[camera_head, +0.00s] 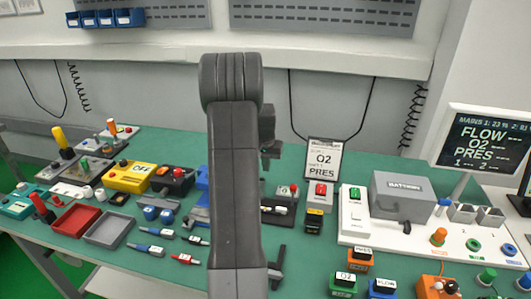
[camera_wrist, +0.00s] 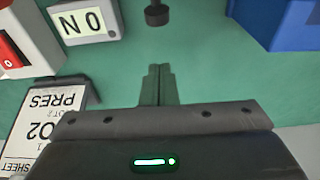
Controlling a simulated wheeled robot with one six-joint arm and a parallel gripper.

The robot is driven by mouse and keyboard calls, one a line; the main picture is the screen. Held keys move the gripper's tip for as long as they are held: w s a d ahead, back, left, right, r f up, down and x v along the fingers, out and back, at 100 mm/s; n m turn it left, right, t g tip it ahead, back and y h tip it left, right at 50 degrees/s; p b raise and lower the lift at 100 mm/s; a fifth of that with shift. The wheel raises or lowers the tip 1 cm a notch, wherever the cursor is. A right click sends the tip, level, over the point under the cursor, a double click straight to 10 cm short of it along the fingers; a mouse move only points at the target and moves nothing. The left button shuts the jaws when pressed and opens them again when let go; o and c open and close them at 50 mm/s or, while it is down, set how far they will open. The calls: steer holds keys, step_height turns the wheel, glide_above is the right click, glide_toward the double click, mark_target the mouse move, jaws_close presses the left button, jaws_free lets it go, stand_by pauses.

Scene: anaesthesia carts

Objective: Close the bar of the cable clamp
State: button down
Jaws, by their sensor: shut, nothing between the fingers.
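My gripper (camera_wrist: 160,88) is shut and empty in the wrist view, its two fingers together above the green table. A small dark round-ended part (camera_wrist: 157,14) is beyond the fingertips, apart from them. A blue block (camera_wrist: 285,20) is at the upper right of the wrist view. In the head view my arm covers the middle of the table, and a blue piece (camera_head: 202,181) shows at its left edge. I cannot pick out the cable clamp or its bar with certainty; it may be behind my arm.
A sign card (camera_head: 322,160) stands right of my arm and shows close by in the wrist view (camera_wrist: 45,125). A red-switch box (camera_wrist: 25,40) and an "NO" plate (camera_wrist: 84,20) are near it. A white panel with a grey box (camera_head: 402,198) is at right; trays (camera_head: 108,228) are at left.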

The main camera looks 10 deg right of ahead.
steer(key=shift+f, duration=0.85)
steer(key=s, duration=0.1)
steer(key=s+a+r+p, duration=0.1)
steer(key=s, duration=0.1)
steer(key=shift+a, duration=0.1)
steer(key=shift+s+a, duration=0.1)
steer(key=shift+s, duration=0.15)
steer(key=shift+f+b, duration=0.1)
steer(key=shift+b, duration=0.35)
